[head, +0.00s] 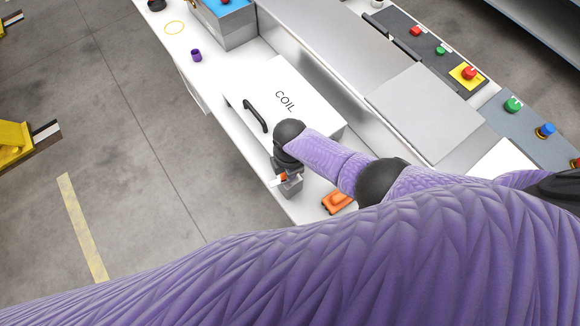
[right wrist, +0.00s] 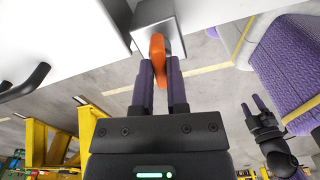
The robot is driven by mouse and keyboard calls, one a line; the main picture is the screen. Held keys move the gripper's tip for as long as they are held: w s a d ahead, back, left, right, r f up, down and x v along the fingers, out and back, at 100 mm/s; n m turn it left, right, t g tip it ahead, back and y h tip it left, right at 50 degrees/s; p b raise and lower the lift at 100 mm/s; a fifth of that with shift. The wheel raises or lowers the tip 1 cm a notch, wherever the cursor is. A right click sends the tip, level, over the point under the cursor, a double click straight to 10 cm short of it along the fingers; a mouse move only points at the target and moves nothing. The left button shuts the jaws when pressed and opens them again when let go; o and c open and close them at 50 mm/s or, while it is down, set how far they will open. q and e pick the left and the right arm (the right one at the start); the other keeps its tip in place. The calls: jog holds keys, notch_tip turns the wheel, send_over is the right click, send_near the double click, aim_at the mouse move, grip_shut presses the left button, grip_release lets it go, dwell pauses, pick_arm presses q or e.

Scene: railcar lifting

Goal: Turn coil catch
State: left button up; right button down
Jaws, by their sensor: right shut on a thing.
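The white box lid marked COIL (head: 300,85) lies flat on the bench in the head view, with a black handle (head: 256,115) on it. An orange catch (right wrist: 158,50) sits on a grey block (right wrist: 172,22) at the box edge in the right wrist view. My right gripper (right wrist: 160,80) is shut on the catch, one finger on each side. In the head view my right gripper (head: 287,178) is at the lid's near corner, and the wrist hides most of the catch. My left gripper (right wrist: 256,104) hangs empty in the right wrist view, its fingers apart.
An orange part (head: 337,202) lies on the bench right of my right gripper. Button panels (head: 430,45) run along the right side. Open floor (head: 130,130) lies left of the bench.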

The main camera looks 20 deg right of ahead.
dwell(0.5)
jog(key=c, duration=0.6)
grip_release()
jog(key=shift+c, duration=0.2)
notch_tip(320, 180, up, 9)
jog(key=p, duration=0.5)
jog(key=shift+r, duration=0.45)
